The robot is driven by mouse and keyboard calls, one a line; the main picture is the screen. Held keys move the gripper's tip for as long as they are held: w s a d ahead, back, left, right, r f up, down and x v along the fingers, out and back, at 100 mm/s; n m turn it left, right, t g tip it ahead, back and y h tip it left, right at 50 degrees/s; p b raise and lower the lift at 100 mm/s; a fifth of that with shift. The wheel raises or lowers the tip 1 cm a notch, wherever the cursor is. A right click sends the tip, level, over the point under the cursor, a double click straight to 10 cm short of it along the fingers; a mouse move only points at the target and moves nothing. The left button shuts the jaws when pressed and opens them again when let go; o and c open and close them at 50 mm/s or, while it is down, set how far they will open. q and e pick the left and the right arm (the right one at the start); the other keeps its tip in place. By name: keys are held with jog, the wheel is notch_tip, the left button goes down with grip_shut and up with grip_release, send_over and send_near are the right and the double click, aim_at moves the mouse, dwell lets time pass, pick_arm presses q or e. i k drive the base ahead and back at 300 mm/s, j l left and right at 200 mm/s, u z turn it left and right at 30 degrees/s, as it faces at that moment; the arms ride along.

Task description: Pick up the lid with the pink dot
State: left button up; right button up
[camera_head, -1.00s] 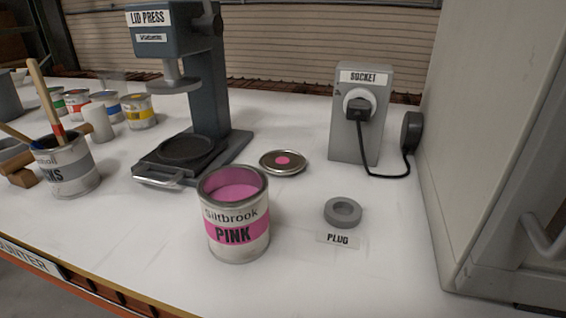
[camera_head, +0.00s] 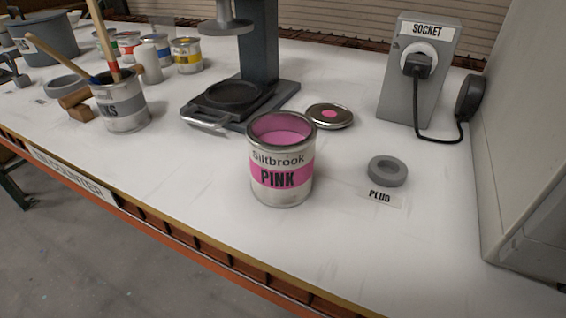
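The lid with the pink dot (camera_head: 344,121) is a round metal lid lying flat on the white counter. It lies behind and to the right of the open paint can labelled PINK (camera_head: 282,179), apart from it, and to the right of the lid press. The can stands upright with pink paint inside. Neither of my grippers shows in the head view.
The lid press (camera_head: 260,60) stands behind the can, its plate and handle facing forward. A grey ring (camera_head: 387,171) lies by the PLUG label at right. The socket box (camera_head: 445,70) with its cable stands behind it. A can of sticks (camera_head: 122,106) is at left. The front counter is clear.

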aim_at(328, 116)
jog(key=k+j+z, duration=0.1)
jog(key=j+z, duration=0.2)
jog(key=j, duration=1.6)
